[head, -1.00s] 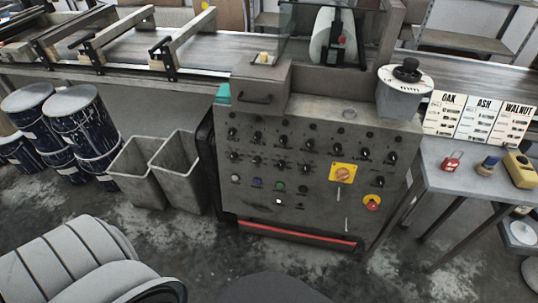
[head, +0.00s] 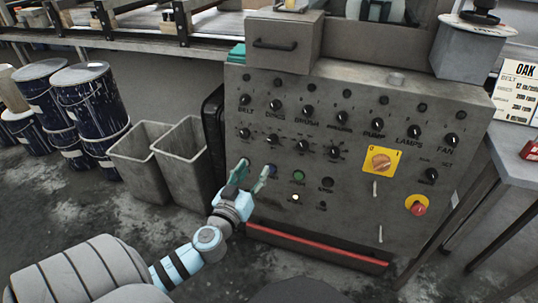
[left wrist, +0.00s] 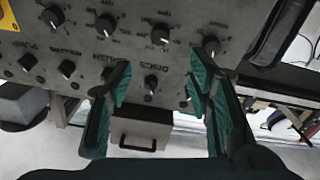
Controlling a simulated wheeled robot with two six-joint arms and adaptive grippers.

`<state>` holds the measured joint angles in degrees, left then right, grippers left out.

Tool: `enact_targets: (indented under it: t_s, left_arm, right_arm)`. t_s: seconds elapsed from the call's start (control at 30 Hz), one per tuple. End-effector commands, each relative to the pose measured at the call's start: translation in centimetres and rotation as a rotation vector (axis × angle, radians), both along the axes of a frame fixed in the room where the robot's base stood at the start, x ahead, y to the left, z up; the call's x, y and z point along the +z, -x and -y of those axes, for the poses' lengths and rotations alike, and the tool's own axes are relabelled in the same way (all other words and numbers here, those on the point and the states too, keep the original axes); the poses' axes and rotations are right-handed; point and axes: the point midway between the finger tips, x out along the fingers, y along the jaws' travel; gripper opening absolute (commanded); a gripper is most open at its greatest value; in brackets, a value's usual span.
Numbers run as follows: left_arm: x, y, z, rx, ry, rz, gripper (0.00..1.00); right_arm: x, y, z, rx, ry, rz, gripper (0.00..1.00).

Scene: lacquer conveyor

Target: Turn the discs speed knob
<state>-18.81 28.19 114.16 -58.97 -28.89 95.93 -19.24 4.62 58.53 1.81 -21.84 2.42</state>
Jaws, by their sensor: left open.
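The control panel (head: 340,200) faces me with rows of black knobs. Under the DISCS label, in the lower row, is a black knob (head: 272,139), which I take as the discs speed knob; its own small label is unreadable. The left wrist view sees the panel upside down, with this knob (left wrist: 160,34) near the top. My left gripper (head: 256,168) is open and empty, in front of the panel, lower than that knob in the head view. Its green fingers (left wrist: 160,75) frame the DISCS lettering in the wrist view. My right gripper is not in view.
Neighbouring knobs sit close on both sides, including the lower-row belt-side knob (head: 244,132) and brush-side knob (head: 302,145). An orange rotary switch (head: 380,161) and a red stop button (head: 418,208) are at right. Grey bins (head: 143,155) stand left; a side table (head: 490,160) stands right.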

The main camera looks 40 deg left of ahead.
Motion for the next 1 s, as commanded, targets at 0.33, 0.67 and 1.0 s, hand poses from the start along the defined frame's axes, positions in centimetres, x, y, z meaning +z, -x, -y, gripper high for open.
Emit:
enact_targets:
  t_s: [0.33, 0.67, 1.0]
  left_arm:
    - [0.4, -9.2, -2.9, 0.002, 0.002, -0.001, 0.47]
    - [0.2, -12.1, -3.8, -0.001, 0.002, -0.003, 0.47]
    - [0.2, -12.0, -3.8, -0.001, 0.001, -0.005, 0.16]
  right_arm:
    - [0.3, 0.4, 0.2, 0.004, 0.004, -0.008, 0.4]
    - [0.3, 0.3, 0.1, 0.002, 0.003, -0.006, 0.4]
    - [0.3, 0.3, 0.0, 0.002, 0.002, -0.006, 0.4]
